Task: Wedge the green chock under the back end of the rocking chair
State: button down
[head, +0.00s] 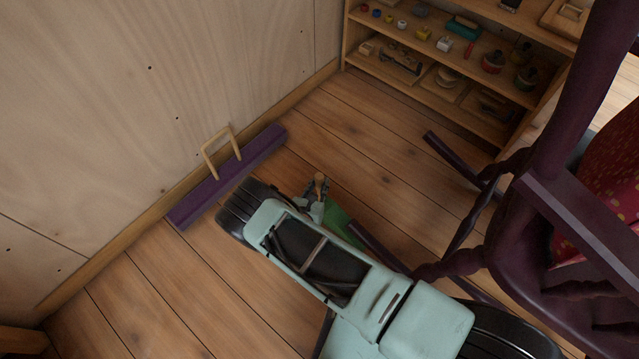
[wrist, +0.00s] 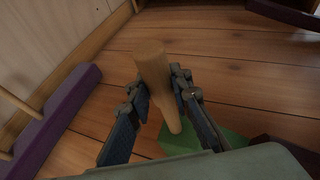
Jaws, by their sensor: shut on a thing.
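The green chock (head: 341,224) is on or just above the floor, partly hidden behind my arm in the head view. Its pale wooden peg handle (wrist: 154,78) stands up between my fingers, and the green body (wrist: 182,141) shows below. My gripper (head: 316,192) is shut on this handle. The dark purple rocking chair (head: 520,240) stands at right. Its near rocker end (head: 372,242) is close to the chock on the right; my arm hides whether they touch. The far rocker end (head: 440,147) lies farther back. In the wrist view, a dark rocker part (wrist: 284,150) shows lower right.
A purple bar (head: 195,204) with a wooden loop handle (head: 222,150) lies along the plywood wall, left of my gripper. A low shelf (head: 455,100) with several small toys stands at the back. The plank floor between the gripper and shelf is clear.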

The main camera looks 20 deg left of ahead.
jog(key=shift+w+r, duration=0.1)
jog(key=shift+r, duration=0.1)
dwell(0.3)
jog(key=s+d+f+p, duration=0.1)
jog(key=s+d+p, duration=0.1)
jog(key=d, duration=0.4)
jog(key=shift+d, duration=0.3)
dwell(0.6)
jog(key=shift+f, duration=0.2)
dwell(0.6)
